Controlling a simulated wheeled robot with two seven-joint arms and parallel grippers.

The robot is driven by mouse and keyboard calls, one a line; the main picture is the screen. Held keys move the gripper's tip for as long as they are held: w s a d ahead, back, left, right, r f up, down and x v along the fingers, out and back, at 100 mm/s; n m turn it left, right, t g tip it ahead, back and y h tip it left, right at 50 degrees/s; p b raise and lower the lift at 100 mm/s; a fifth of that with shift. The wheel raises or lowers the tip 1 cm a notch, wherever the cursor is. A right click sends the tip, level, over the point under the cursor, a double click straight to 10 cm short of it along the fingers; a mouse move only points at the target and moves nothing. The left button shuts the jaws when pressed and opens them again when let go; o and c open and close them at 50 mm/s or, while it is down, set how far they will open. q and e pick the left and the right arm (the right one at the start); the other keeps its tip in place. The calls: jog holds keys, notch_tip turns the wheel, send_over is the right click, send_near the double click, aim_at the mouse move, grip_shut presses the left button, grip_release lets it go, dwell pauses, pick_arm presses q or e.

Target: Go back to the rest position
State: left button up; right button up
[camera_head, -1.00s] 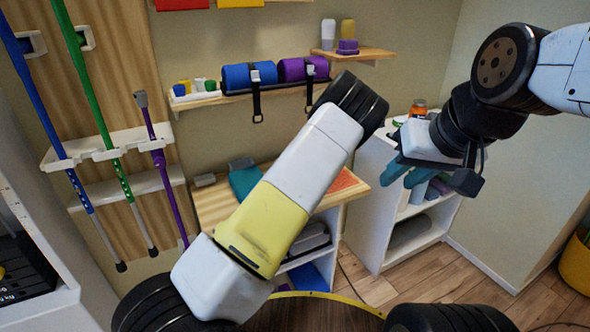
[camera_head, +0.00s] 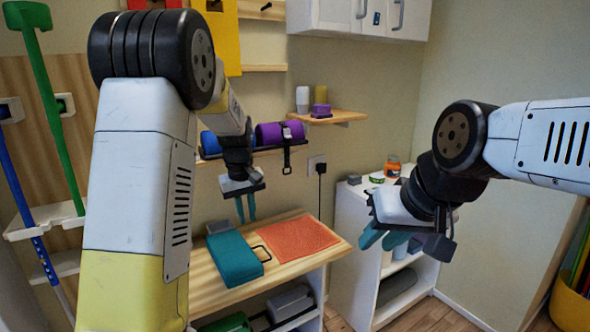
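My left gripper (camera_head: 246,211) hangs pointing down, in front of the wall shelf and above the back of the wooden table. Its two teal fingers are a little apart, with nothing between them. My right gripper (camera_head: 382,240) is at the right, in front of the white shelf unit. Its teal fingers point down and to the left and stand apart, with nothing seen between them. My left arm's large white and yellow links fill the left of the view and hide part of the wall.
The wooden table (camera_head: 206,285) bears a teal case (camera_head: 235,258) and an orange mat (camera_head: 299,238). The white shelf unit (camera_head: 346,232) holds an orange-lidded jar (camera_head: 392,167) on top. A wall shelf carries a blue roll (camera_head: 213,144) and a purple roll (camera_head: 270,134). Floor shows at lower right.

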pick_arm(q)
jog(key=s+r+m+t+h, duration=0.1)
jog(key=s+r, duration=0.4)
jog(key=s, duration=0.9)
jog(key=s+r+m+t+h, duration=0.1)
jog(key=s+r+m+t, duration=0.2)
jog(key=s, duration=1.1)
jog(key=shift+a+r+m, duration=0.35)
jog(key=shift+r+m, duration=0.45)
jog(key=shift+r, duration=0.8)
